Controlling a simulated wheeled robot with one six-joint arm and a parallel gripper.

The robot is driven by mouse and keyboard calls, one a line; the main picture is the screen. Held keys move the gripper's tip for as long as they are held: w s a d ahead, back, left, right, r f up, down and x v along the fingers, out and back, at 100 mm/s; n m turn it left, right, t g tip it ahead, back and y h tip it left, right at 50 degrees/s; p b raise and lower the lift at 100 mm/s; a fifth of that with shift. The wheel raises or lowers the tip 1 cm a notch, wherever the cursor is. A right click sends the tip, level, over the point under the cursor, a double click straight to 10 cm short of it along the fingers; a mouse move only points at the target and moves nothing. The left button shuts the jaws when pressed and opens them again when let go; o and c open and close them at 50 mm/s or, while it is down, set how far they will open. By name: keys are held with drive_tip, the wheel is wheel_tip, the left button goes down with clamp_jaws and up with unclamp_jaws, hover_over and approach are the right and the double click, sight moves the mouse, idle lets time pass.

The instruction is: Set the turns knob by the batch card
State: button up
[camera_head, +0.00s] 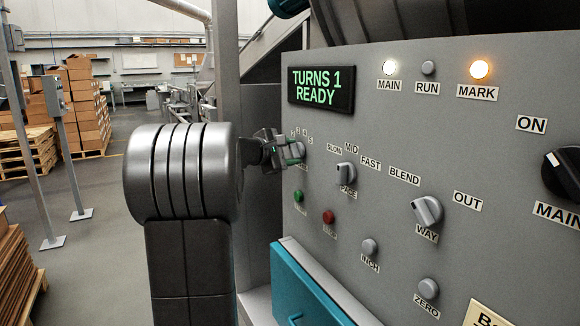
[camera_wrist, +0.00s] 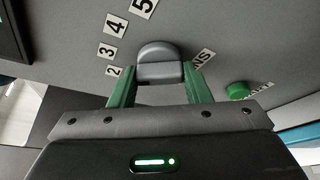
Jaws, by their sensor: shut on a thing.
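The grey turns knob (camera_wrist: 160,52) sits on the grey panel, with number plates 2, 3, 4 and 5 to its left and above it in the wrist view. No plate 1 is visible. My gripper (camera_wrist: 158,82) is shut on the knob, its green fingers on either side. In the head view my gripper (camera_head: 289,151) is at the panel's left edge and hides most of the knob. The knob's pointer is not clear. The display (camera_head: 321,90) reads "TURNS 1 READY". A cream card (camera_head: 484,314) starting with "B" is cut off at the bottom right; its text is unreadable.
Right of the turns knob are the pace knob (camera_head: 346,173) and the way knob (camera_head: 427,211). Below are a green button (camera_head: 298,196), a red button (camera_head: 328,217) and a teal part (camera_head: 305,285). MAIN (camera_head: 390,67) and MARK (camera_head: 479,69) lamps are lit.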

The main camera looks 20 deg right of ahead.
drive_tip(key=m+b, duration=0.1)
drive_tip(key=b, duration=0.2)
drive_tip(key=m+t+b, duration=0.1)
drive_tip(key=b, duration=0.3)
drive_tip(key=shift+f+h, duration=0.3)
drive_tip(key=shift+h, duration=0.1)
drive_tip(key=shift+r+m+b, duration=0.2)
drive_tip(key=shift+m+b, duration=0.2)
drive_tip(key=shift+b, duration=0.2)
drive_tip(key=o, duration=1)
drive_tip(key=v, duration=1.4)
drive_tip(key=shift+s+d+f+p, duration=0.1)
drive_tip(key=shift+s+p, duration=0.05)
drive_tip(key=shift+p, duration=0.2)
